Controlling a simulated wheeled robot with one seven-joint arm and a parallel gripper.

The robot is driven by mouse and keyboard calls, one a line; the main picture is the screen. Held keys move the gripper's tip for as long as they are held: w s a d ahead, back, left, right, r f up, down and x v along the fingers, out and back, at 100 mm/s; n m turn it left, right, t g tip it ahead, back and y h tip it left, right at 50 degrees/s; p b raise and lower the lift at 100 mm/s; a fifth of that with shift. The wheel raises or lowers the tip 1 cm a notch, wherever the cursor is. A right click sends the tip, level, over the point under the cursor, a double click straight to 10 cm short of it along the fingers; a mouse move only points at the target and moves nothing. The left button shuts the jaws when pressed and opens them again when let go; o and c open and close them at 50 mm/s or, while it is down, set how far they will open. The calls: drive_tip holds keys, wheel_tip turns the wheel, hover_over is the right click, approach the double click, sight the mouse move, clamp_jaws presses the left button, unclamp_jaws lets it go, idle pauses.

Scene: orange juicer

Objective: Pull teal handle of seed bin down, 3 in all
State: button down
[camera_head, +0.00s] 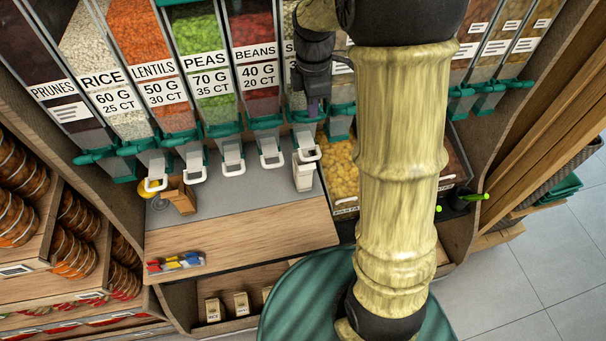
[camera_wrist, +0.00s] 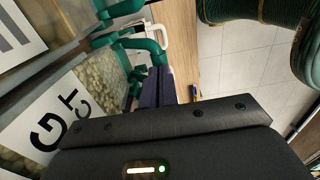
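The seed bin (camera_head: 290,30) is a clear dispenser of pale grains, its label mostly hidden behind my arm; only an "S" shows. Its teal handle (camera_head: 304,117) is at the bin's lower end, above a white lever (camera_head: 305,147). In the wrist view the teal handle (camera_wrist: 140,45) is just beyond my fingertips. My gripper (camera_head: 313,110) hangs in front of the bin's lower end, by the handle. In the wrist view its dark fingers (camera_wrist: 157,78) lie close together and look shut, with nothing seen between them. I cannot tell whether they touch the handle.
Beans (camera_head: 254,60), peas (camera_head: 203,65), lentils and rice bins stand left. A white container (camera_head: 303,173) stands below the seed bin's lever. A brown box (camera_head: 180,196) stands on the counter left; the wooden counter front (camera_head: 245,232) is mostly clear. My arm hides bins to the right.

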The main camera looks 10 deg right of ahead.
sight(313, 120)
drive_tip(key=shift+s+f+b, duration=0.25)
drive_tip(key=shift+f+b, duration=0.7)
drive_tip(key=shift+f, duration=0.25)
drive_tip(key=shift+s+f+b, duration=0.25)
drive_tip(key=shift+f+b, duration=0.65)
drive_tip(key=shift+f, duration=0.3)
drive_tip(key=r+p, duration=0.3)
drive_tip(key=w+r+p, duration=0.1)
drive_tip(key=r+p, duration=0.2)
drive_tip(key=shift+w+r, duration=0.15)
drive_tip(key=shift+r, duration=0.1)
drive_tip(key=shift+f, duration=0.15)
